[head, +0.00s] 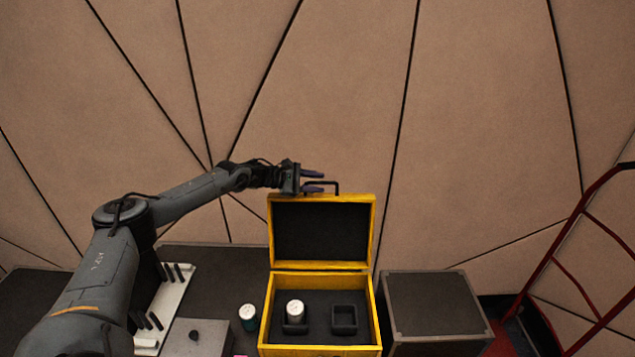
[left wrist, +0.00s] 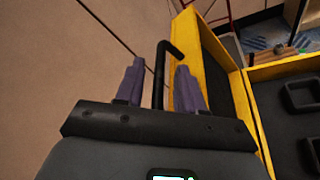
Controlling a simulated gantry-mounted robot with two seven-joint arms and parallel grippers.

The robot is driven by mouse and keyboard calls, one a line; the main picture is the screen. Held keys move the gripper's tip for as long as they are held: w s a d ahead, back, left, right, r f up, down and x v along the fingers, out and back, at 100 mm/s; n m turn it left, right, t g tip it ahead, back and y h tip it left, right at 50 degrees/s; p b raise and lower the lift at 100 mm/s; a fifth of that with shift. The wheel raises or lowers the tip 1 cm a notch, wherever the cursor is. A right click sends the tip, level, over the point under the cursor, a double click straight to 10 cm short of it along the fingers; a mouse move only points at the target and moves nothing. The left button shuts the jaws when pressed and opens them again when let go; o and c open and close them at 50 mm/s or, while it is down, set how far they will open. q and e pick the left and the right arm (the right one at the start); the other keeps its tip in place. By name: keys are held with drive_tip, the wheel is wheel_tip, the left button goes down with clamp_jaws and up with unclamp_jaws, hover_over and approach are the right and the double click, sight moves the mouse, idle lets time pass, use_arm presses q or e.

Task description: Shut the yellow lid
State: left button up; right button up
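A yellow box (head: 265,327) with a dark foam lining stands open on the table. Its yellow lid (head: 322,199) is upright at the back, with a black handle (head: 337,187) on its top edge. My left gripper (head: 318,181) is at the handle's left end, above the lid. In the left wrist view the open fingers (left wrist: 158,85) stand on either side of the handle (left wrist: 160,75), with gaps visible. The lid (left wrist: 187,60) is just right of the right finger. My right gripper is not in view.
A white-topped can (head: 295,310) sits in the box's left slot; the right slot (head: 344,319) is empty. Another can (head: 248,316) stands left of the box. A grey case (head: 433,302) is on the right, a grey box (head: 195,337) and white rack (head: 172,300) on the left. A red hand truck (head: 560,250) stands far right.

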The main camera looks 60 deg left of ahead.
use_arm(q)
drive_tip(key=shift+w+d+f, duration=0.1)
drive_tip(key=shift+w+d, duration=0.1)
drive_tip(key=shift+w, duration=0.2)
clamp_jaws()
